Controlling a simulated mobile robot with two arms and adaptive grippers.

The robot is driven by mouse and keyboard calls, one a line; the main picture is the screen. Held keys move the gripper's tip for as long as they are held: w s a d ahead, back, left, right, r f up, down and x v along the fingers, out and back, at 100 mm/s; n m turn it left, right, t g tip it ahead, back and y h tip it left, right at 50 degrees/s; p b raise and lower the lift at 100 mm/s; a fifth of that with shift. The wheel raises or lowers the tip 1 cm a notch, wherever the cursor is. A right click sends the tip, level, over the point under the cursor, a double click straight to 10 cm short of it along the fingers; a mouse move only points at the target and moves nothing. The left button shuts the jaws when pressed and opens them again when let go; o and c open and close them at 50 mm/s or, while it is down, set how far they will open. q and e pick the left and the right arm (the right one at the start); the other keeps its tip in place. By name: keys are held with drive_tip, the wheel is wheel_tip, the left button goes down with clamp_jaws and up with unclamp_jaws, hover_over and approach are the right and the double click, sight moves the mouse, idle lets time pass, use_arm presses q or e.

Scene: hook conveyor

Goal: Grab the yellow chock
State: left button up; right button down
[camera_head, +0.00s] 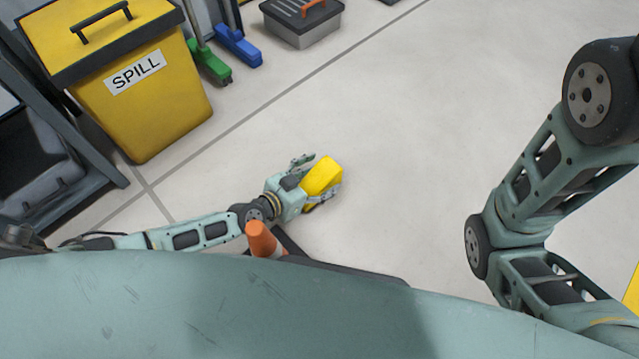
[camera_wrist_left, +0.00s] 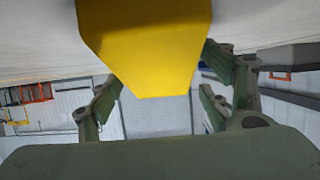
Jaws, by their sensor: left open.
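The yellow chock (camera_head: 322,176) is on the grey floor near the middle of the head view. My left gripper (camera_head: 307,183) is at its left side, with one finger on the far side and one on the near side. In the left wrist view the yellow chock (camera_wrist_left: 145,45) fills the upper middle, between the two open fingers of my left gripper (camera_wrist_left: 160,95). I cannot tell whether the fingers touch it. My right arm shows at the right of the head view, but its gripper is out of view.
An orange cone (camera_head: 262,240) stands just in front of my left forearm. A yellow spill bin (camera_head: 165,105) stands at the upper left. The floor right of the chock is clear.

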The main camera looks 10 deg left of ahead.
use_arm(q)
drive_tip(key=shift+w+d, duration=0.1)
drive_tip(key=shift+w, duration=0.05)
drive_tip(key=c, duration=1.5)
drive_tip(key=shift+c, duration=0.3)
drive_tip(key=shift+r, duration=0.1)
